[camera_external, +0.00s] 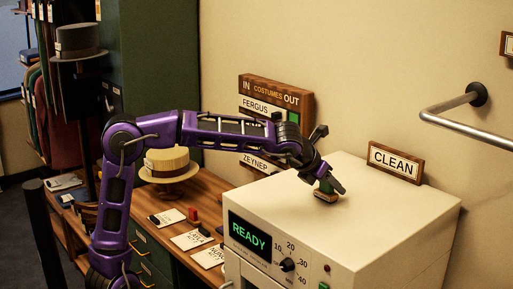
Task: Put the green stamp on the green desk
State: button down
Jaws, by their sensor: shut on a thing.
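My gripper (331,181) is shut on the green stamp (325,192), over the top of the white machine. The stamp is small, with a green upper part and a lighter band near its base; the fingers hide part of it. I cannot tell whether its base touches the machine top. The green desk (218,184) has a brown wooden top and a green drawer front, and stands to the left of the machine, partly behind my arm.
The white machine (400,215) has a "READY" display and a dial. A "CLEAN" sign (396,162) stands at its back. The desk holds a straw hat (167,163) on a stand, a red stamp (193,215) and several cards. A metal rail (455,120) juts from the wall.

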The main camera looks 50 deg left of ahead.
aim_at(321, 201)
jog(key=shift+f, duration=0.15)
jog(key=shift+c, duration=1.8)
grip_release()
jog(key=shift+s+r, duration=0.15)
jog(key=shift+r, duration=0.25)
jog(key=p+v, duration=0.1)
jog(key=v, duration=0.3)
jog(key=shift+s+r, duration=0.25)
jog(key=shift+r, duration=0.1)
notch_tip(321, 201, up, 6)
jog(key=shift+f+p, duration=0.15)
jog(key=shift+p, duration=0.65)
jog(key=shift+o, duration=0.4)
jog(key=shift+r, duration=0.45)
